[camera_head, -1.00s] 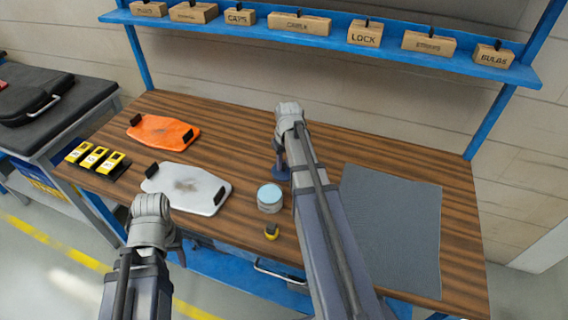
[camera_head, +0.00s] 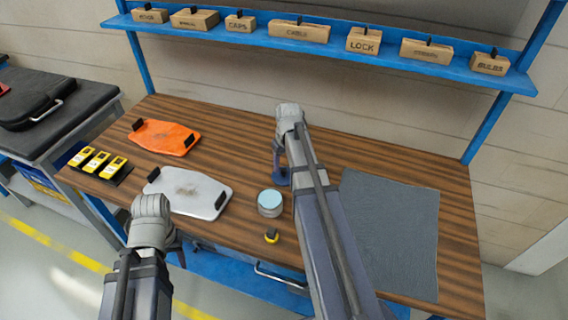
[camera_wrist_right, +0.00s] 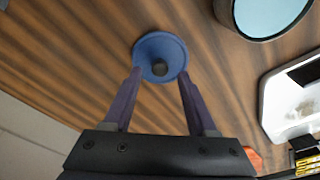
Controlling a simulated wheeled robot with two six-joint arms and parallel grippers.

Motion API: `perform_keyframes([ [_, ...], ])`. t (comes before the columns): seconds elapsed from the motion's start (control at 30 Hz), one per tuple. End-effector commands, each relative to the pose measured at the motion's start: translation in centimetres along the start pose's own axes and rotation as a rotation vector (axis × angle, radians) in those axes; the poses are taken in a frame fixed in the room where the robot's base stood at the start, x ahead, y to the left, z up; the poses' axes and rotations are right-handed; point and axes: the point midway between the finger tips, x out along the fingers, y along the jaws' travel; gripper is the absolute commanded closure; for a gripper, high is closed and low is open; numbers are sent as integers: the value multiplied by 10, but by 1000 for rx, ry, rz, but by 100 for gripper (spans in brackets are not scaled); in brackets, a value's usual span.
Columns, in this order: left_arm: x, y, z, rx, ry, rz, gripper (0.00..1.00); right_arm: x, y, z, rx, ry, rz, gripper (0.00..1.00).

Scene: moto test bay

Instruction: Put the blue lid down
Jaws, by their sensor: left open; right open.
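The blue lid (camera_wrist_right: 160,57), a round disc with a dark knob, shows in the right wrist view and appears to lie flat on the wooden table. In the head view it is a small blue shape (camera_head: 282,181) below my right gripper (camera_head: 279,160), partly hidden. The right gripper's fingers (camera_wrist_right: 160,82) are open, one on each side of the lid's near edge; whether they touch it I cannot tell. My left gripper (camera_head: 176,250) is open and empty at the table's front edge, its fingers mostly hidden. A round tin (camera_head: 270,203) with a pale blue top stands near the lid.
A grey mat (camera_head: 390,235) covers the right of the table (camera_head: 240,130). A white plate (camera_head: 190,191), an orange plate (camera_head: 165,137) and yellow items (camera_head: 98,162) lie left. A blue shelf (camera_head: 330,44) holds boxes behind.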

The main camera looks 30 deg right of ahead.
Motion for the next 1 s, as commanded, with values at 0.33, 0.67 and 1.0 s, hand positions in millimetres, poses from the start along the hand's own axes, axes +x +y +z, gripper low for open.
perform_keyframes([
  [0.33,-60,-6,4,0,0,0,50,-61,0,0,0,0,0,42],
  [0.67,-98,-9,6,0,0,0,50,-99,0,0,0,0,0,42],
  [1.0,-99,-10,6,0,0,0,50,-100,0,0,0,0,0,42],
])
